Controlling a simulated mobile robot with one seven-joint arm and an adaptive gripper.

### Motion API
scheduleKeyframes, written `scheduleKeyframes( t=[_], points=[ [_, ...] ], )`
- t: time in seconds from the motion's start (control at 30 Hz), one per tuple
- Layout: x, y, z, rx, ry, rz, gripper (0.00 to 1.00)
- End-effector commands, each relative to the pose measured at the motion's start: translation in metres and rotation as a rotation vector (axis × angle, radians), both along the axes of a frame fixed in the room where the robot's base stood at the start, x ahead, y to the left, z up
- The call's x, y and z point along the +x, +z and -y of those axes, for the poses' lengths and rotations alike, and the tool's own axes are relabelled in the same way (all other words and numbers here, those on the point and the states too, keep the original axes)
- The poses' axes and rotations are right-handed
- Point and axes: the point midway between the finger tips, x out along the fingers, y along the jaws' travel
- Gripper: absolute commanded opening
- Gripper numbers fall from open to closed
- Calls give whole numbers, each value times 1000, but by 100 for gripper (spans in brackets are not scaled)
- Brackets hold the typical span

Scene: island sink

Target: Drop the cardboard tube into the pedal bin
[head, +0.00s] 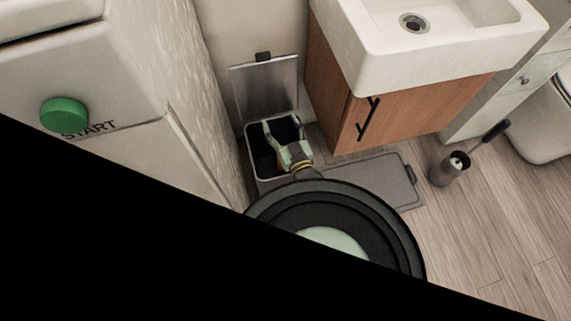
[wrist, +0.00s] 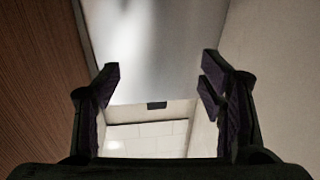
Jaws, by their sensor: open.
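The pedal bin (head: 250,165) stands on the floor between the pale wall and the sink cabinet. Its grey lid (head: 266,88) is raised and stands upright behind the dark opening. My gripper (head: 282,123) is over the bin's opening, with its two fingers spread apart. In the wrist view my gripper (wrist: 160,80) is open, with nothing between the fingers, and the lid (wrist: 150,45) shows beyond them. I cannot make out the cardboard tube for certain in either view. A small tan patch shows beside my gripper at the bin, too small to identify. The bin's inside is dark and partly hidden.
The wooden sink cabinet (head: 410,112) with a white basin (head: 455,50) is right of the bin. A flat grey panel (head: 375,180) lies on the floor in front. A toilet brush holder (head: 447,172) stands farther right. A green START button (head: 64,114) is at left.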

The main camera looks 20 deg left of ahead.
Motion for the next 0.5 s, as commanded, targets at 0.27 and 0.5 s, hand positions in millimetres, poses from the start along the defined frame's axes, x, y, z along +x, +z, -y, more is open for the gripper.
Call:
scheduleKeyframes(
  t=[0.27,0.5],
  points=[
    [0,46,0,1,0,4,64],
    [0,86,0,0,0,3,64]
  ],
)
